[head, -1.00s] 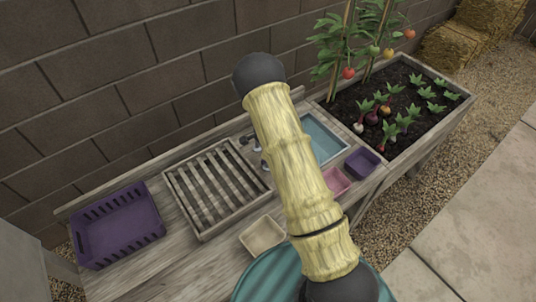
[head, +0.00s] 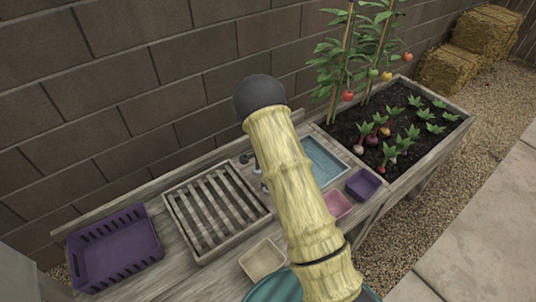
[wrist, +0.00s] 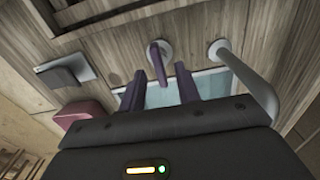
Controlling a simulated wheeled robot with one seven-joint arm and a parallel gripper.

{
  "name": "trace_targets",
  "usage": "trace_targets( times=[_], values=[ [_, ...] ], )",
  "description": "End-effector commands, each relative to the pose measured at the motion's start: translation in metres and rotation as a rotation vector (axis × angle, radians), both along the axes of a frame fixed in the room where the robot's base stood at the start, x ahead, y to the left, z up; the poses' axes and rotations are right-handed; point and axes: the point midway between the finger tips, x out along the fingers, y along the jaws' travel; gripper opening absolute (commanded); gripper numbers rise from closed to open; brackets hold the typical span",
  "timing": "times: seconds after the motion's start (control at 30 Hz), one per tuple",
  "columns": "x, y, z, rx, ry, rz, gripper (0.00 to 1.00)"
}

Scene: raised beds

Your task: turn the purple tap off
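In the wrist view the purple tap (wrist: 158,58) is a lever on a pale round base, set in the wooden counter. A curved grey spout (wrist: 244,76) rises to its right, and the blue basin (wrist: 212,84) lies below both. My gripper (wrist: 164,78) is open, with one dark finger to each side of the purple lever. I cannot tell whether either finger touches it. In the head view my arm hides the gripper and the purple lever. The blue basin (head: 325,160) shows just right of my arm there.
A slatted wooden rack (head: 215,210) and a purple crate (head: 113,250) stand left of my arm. A cream bowl (head: 262,260), a pink bowl (head: 337,204) and a purple bowl (head: 363,184) sit nearby. A planted bed (head: 345,132) is beyond, against the brick wall. Gravel and paving lie right.

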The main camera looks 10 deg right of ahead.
Motion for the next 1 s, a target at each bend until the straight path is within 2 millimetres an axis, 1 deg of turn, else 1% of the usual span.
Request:
trace_targets(
  times=[0.7, 0.83, 1.0],
  values=[
    [0.001, 0.001, 0.138, 0.001, -0.005, 0.000, 0.33],
    [0.001, 0.000, 0.153, 0.001, -0.003, 0.000, 0.33],
    [0.000, 0.000, 0.159, 0.000, -0.001, -0.001, 0.33]
  ],
)
